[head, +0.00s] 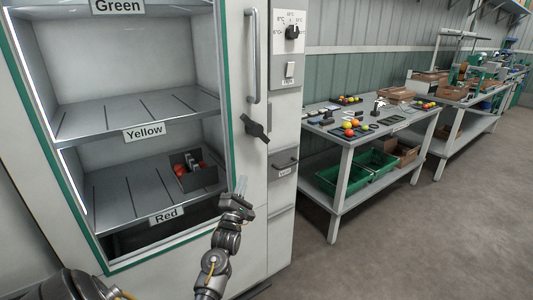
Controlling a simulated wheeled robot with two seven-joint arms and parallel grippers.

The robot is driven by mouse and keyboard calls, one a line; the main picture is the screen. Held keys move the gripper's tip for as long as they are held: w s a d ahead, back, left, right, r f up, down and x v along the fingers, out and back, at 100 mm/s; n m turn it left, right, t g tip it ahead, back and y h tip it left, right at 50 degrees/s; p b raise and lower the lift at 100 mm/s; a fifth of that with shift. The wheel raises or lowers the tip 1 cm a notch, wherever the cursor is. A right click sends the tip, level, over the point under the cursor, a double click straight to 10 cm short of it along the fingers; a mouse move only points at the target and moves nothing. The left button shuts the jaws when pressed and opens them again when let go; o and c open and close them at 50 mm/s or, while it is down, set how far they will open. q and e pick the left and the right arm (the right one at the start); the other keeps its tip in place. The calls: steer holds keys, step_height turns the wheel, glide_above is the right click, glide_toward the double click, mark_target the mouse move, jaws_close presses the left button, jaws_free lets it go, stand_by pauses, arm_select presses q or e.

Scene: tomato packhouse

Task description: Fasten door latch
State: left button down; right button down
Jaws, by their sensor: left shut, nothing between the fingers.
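The door latch (255,128) is a dark turning lever on the white cabinet front, below the vertical grey door handle (251,55). It lies tilted, from upper left to lower right. The cabinet door (228,110) has a green-edged opening that shows the shelves; I cannot tell whether it sits fully closed. My left gripper (241,185) is shut and empty, pointing up, below and slightly left of the latch in the picture and apart from it. My right gripper is not in view.
Shelves labelled Green, Yellow and Red show inside the cabinet. A dark tray (202,182) with red items stands on the Red shelf. Right of the latch are a dial (292,32), a switch and a drawer handle (286,163). A worktable (346,138) with green crates stands further right; the floor before it is clear.

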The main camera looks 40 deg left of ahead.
mark_target(256, 130)
arm_select(q)
steer(key=shift+w+r, duration=0.1)
steer(key=shift+w, duration=0.05)
